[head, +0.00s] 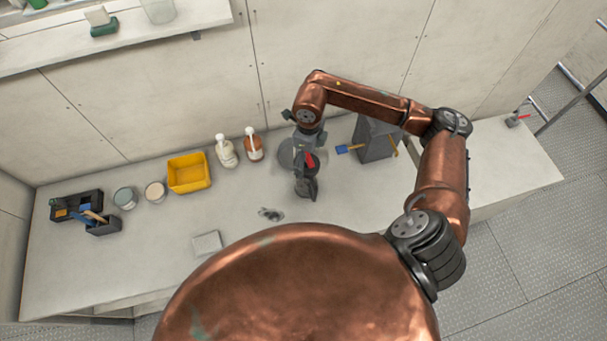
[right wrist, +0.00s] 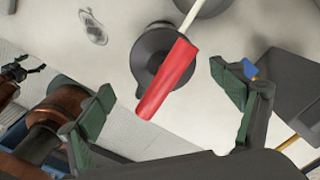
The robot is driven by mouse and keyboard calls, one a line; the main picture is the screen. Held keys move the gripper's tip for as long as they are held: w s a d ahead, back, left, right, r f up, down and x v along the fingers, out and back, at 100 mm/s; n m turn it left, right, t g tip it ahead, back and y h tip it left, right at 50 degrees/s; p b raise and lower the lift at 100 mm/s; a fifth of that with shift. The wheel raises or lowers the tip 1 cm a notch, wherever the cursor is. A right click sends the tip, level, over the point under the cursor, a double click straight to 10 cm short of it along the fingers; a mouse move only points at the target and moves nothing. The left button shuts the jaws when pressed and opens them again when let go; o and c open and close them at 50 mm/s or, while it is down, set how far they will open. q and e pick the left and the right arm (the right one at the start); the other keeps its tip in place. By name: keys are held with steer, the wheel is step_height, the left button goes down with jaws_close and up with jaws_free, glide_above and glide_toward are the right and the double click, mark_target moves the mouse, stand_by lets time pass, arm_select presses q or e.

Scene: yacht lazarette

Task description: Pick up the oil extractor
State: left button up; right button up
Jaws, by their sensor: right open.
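The oil extractor appears to be the dark grey round-bodied item (head: 306,188) with a red handle (head: 309,160) on the workbench. In the right wrist view its red handle (right wrist: 168,80) stands up toward the camera over the dark body (right wrist: 153,50), with a pale tube or rod beyond. My right gripper (head: 307,150) comes down from above over it. In the right wrist view the open fingers (right wrist: 163,82) show on either side of the red handle, apart from it. The head view partly hides the handle behind the gripper.
A grey round item (head: 288,153) stands close behind the extractor. Two bottles (head: 226,152), a yellow bin (head: 188,172), tins and a dark caddy (head: 76,206) line the left.

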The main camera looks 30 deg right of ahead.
mark_target(307, 168)
steer(key=shift+w+f, duration=0.15)
steer(key=shift+f, duration=0.35)
steer(key=shift+w+f, duration=0.1)
steer(key=shift+f, duration=0.55)
steer(key=shift+f+p, duration=0.5)
steer(key=shift+f, duration=0.25)
steer(key=f, duration=0.1)
steer(key=f+p, duration=0.1)
steer(key=f, duration=0.1)
steer(key=shift+w+f, duration=0.2)
steer(key=shift+f, duration=0.05)
steer(key=shift+f+p, duration=0.3)
steer(key=shift+f, duration=0.3)
arm_select(q)
steer(key=shift+w+r, duration=0.7)
steer(key=shift+r, duration=0.35)
arm_select(e)
steer(key=shift+c, duration=0.6)
steer(key=shift+w+r, duration=0.1)
steer(key=c, duration=2.1)
